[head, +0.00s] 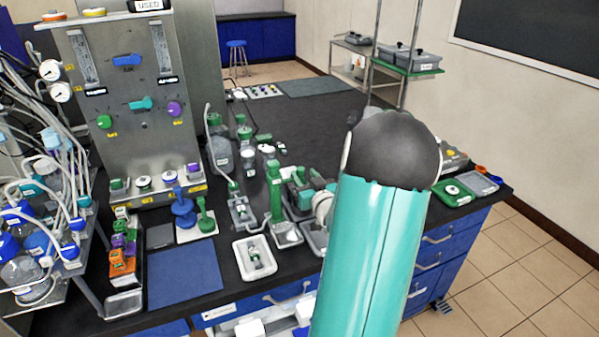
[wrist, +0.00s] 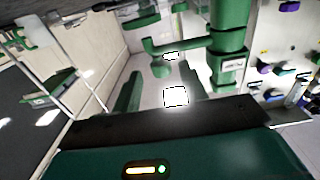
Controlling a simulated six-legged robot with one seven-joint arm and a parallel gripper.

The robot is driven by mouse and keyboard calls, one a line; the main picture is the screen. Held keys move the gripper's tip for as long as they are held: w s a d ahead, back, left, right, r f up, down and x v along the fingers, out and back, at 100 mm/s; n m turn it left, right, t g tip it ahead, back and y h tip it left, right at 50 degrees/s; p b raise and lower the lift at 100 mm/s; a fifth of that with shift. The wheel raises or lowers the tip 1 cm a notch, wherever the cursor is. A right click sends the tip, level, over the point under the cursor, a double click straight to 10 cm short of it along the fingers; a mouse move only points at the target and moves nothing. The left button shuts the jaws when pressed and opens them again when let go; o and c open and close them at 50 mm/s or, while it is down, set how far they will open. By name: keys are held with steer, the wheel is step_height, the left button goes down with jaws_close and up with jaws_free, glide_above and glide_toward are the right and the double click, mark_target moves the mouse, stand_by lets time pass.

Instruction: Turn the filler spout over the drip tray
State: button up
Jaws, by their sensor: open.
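A green upright column (head: 275,195), seemingly the filler, stands near the front of the bench. A small grey tray (head: 288,235), seemingly the drip tray, sits at its foot on the right. In the wrist view, a labelled green column (wrist: 230,55) shows close by.
A white tray (head: 255,258) holding a small vial lies in front of the column. Green and grey equipment (head: 308,190) stands close on the right. A control panel (head: 128,95) rises behind on the left. A blue mat (head: 184,270) is bare.

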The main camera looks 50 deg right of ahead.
mark_target(302, 174)
steer(key=shift+x, duration=1.9)
steer(key=shift+c, duration=0.2)
jaws_close()
